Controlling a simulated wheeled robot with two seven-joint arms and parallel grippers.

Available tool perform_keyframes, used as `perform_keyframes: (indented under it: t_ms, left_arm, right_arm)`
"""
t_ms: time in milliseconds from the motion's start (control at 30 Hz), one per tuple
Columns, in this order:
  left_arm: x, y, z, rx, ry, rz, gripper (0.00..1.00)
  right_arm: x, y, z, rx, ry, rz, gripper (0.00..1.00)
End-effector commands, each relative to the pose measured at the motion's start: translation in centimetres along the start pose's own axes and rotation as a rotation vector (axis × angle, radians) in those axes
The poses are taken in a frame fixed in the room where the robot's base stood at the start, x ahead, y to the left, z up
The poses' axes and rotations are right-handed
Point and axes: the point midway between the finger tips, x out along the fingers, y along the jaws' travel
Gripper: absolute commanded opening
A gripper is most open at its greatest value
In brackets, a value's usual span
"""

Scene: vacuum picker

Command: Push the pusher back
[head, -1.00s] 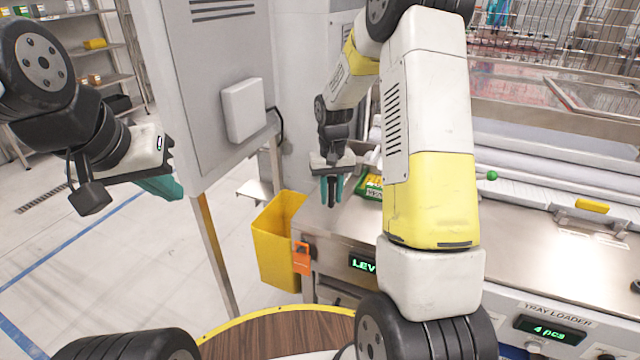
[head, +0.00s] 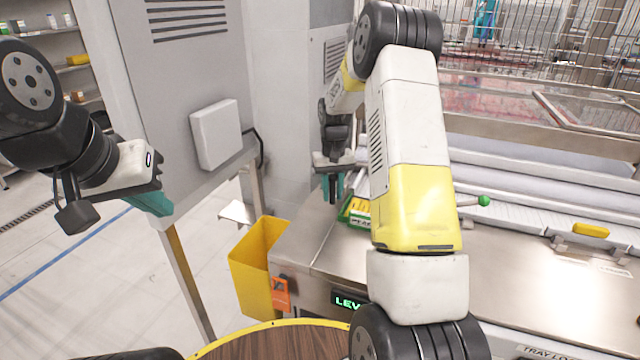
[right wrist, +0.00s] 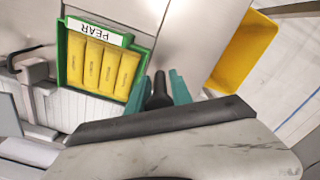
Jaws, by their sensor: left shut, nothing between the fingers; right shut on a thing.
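My right gripper (head: 333,188) is shut on a black upright handle (right wrist: 158,92), which shows between its teal fingers in the right wrist view. I cannot tell for sure that this handle belongs to the pusher; its lower part is hidden. Just beside the fingers lies a green tray marked PEAR (right wrist: 97,68) with several yellow packs in it. In the head view this tray (head: 357,222) is partly behind my right arm. My left gripper (head: 152,203) is shut and empty, out over the floor at the left.
A yellow bin (head: 255,262) hangs at the left end of the steel bench (head: 530,275). A grey cabinet (head: 180,60) stands at the back left. A lever with a green knob (head: 484,201) and a yellow block (head: 591,230) are on the right. White rollers run behind the bench.

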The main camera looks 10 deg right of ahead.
Motion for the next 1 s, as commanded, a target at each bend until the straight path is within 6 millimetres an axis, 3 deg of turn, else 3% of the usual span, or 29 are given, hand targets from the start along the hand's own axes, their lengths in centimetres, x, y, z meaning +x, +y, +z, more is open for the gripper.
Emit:
perform_keyframes:
  t_ms: [267, 300, 333, 667, 1000]
  left_arm:
    - [0.0, 0.0, 0.0, 0.000, 0.000, 0.000, 0.00]
    - [0.0, 0.0, 0.0, 0.000, 0.000, 0.000, 0.00]
    - [0.0, 0.0, 0.0, 0.000, 0.000, 0.000, 0.00]
    - [0.0, 0.0, 0.0, 0.000, 0.000, 0.000, 0.00]
    - [0.0, 0.0, 0.0, 0.000, 0.000, 0.000, 0.00]
  right_arm:
    - [-0.2, 0.4, -0.5, 0.003, 0.017, 0.005, 0.00]
    - [-0.2, 0.4, -0.6, 0.003, 0.018, 0.005, 0.34]
    - [-0.2, 0.4, -0.5, 0.003, 0.017, 0.005, 0.38]
    - [-0.4, 0.2, -0.3, 0.002, 0.011, 0.003, 0.38]
    - [-5.5, 0.3, -0.4, 0.002, 0.015, 0.004, 0.38]
